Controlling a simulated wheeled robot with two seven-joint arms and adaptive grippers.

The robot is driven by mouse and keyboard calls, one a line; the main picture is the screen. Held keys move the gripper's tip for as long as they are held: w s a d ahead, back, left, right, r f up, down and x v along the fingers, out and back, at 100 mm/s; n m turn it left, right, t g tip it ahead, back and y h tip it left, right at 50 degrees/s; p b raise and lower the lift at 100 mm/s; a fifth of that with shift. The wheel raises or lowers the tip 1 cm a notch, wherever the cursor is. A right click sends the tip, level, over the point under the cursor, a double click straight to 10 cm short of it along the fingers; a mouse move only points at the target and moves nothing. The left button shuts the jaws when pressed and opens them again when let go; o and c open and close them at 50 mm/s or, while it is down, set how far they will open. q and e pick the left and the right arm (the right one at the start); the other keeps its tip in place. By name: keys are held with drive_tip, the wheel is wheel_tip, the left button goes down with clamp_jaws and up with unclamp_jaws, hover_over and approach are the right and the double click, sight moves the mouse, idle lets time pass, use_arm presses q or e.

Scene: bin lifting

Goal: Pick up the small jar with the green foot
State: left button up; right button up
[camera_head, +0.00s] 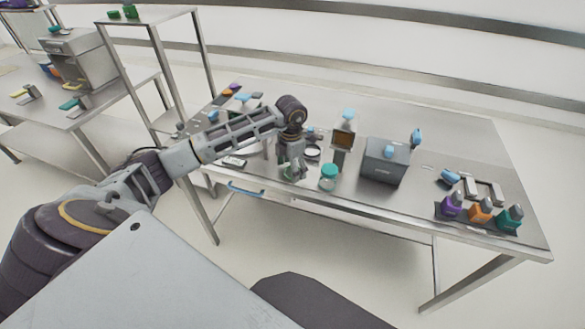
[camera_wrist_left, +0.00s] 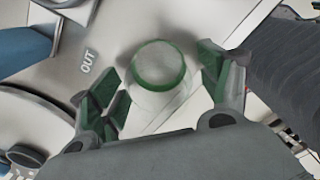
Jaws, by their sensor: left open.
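A small clear jar with a green ring (camera_wrist_left: 160,66) shows in the left wrist view, with its see-through body below the ring. My left gripper (camera_wrist_left: 158,88) is open, with one green-padded finger on each side of the jar. I see gaps between the pads and the jar, and no grip on it. In the head view my left gripper (camera_head: 293,172) points down over the front part of the table and largely covers what is between its fingers. Another jar with a teal lid (camera_head: 328,176) stands just right of it. My right gripper is not in view.
On the steel table (camera_head: 440,150), a dark grey box (camera_head: 385,160) and a brown-fronted dispenser (camera_head: 342,140) stand to the right of the gripper. Purple, orange and teal bottles (camera_head: 480,212) stand near the right end. A blue handle (camera_head: 245,189) is at the front edge.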

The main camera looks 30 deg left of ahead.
use_arm(q)
drive_tip(key=c, duration=1.1)
drive_tip(key=shift+c, duration=0.2)
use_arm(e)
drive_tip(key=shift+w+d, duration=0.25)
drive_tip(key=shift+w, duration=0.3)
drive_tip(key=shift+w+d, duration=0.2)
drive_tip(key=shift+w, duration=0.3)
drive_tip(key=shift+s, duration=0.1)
